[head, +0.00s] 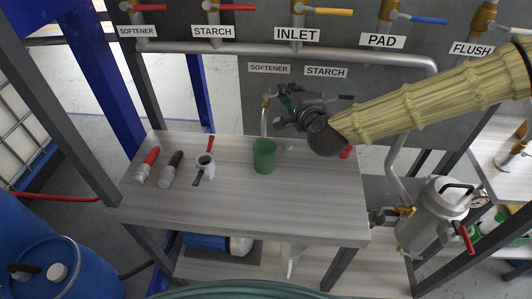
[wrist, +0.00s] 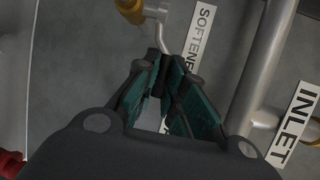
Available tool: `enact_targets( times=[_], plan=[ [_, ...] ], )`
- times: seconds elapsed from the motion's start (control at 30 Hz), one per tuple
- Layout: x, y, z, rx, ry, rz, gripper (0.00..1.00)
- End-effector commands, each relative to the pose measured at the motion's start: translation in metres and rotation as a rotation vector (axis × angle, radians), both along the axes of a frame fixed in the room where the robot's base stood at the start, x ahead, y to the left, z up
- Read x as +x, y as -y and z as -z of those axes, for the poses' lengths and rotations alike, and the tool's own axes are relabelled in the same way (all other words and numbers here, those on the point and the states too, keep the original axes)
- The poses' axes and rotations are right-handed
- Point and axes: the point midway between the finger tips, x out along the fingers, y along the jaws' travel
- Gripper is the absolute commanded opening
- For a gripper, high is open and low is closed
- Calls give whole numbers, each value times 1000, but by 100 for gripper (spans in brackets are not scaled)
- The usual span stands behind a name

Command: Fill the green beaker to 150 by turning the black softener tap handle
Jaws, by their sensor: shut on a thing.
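The green beaker (head: 264,158) stands upright on the grey bench. Its markings and liquid level cannot be read. The softener tap (head: 265,106), with a brass body and thin downward spout, is on the panel above the beaker. The spout's end appears over the beaker's mouth. My gripper (head: 284,98) is at this tap, just right of its body. In the wrist view, my gripper's green-padded fingers (wrist: 163,72) are closed on the dark tap handle (wrist: 158,82), which is mostly hidden between them. The tap's brass body (wrist: 131,8) shows beyond the fingertips.
A red-handled part (head: 148,163), a black-handled part (head: 172,168) and a small valve (head: 204,163) lie on the bench (head: 240,210) left of the beaker. A grey pipe (head: 290,50) crosses the panel above. A metal vessel (head: 432,215) stands at right. The bench front is clear.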

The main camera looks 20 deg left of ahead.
Motion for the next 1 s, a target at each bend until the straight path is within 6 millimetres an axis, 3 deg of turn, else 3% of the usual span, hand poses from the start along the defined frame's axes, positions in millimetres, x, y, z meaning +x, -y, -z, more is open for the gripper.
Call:
enact_targets(
  times=[0.37, 1.0],
  plan=[
    [-2, -1, 0, 0, 0, 15, 0],
    [-22, 2, 0, 0, 0, 360, 0]
  ],
)
